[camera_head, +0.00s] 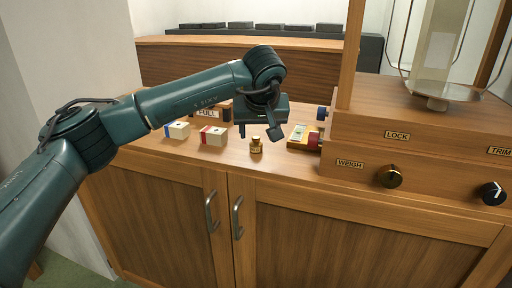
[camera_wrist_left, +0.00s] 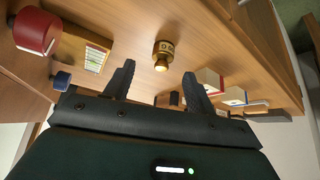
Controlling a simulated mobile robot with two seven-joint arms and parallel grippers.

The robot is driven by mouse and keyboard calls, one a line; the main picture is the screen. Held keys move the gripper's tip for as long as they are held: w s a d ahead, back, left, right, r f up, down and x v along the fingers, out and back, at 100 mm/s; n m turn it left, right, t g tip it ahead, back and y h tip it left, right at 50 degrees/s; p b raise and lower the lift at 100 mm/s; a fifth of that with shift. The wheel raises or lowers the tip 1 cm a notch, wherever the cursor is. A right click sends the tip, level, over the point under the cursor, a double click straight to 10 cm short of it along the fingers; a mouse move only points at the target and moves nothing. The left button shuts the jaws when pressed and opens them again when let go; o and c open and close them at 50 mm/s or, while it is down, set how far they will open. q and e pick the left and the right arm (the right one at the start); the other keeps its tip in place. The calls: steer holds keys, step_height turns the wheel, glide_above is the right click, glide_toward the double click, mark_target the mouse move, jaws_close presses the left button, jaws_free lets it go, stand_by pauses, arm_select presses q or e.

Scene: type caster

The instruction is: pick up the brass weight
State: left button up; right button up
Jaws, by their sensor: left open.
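The small brass weight (camera_head: 256,145) stands upright on the wooden counter, near its front edge, in the head view. It also shows in the left wrist view (camera_wrist_left: 162,55), beyond the fingertips and roughly between them. My left gripper (camera_head: 258,133) hangs above and just behind the weight, with its fingers pointing down. In the left wrist view its two fingers (camera_wrist_left: 159,68) are spread apart, with nothing between them. The weight looks apart from both fingers. My right gripper is in neither view.
Two small white boxes, one blue-marked (camera_head: 177,130) and one red-marked (camera_head: 214,136), stand left of the weight. A FULL sign (camera_head: 207,113) is behind them. A yellow block with a label (camera_head: 299,132) and a red knob (camera_head: 313,141) lie right, beside the wooden balance housing (camera_head: 410,125).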

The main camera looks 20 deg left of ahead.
mark_target(256, 142)
arm_select(q)
steer(key=x, duration=0.5)
steer(key=shift+s+a+f+b, duration=0.15)
steer(key=shift+s+f+b, duration=0.1)
steer(key=shift+b, duration=0.1)
steer(key=c, duration=1.1)
steer(key=shift+r, duration=0.1)
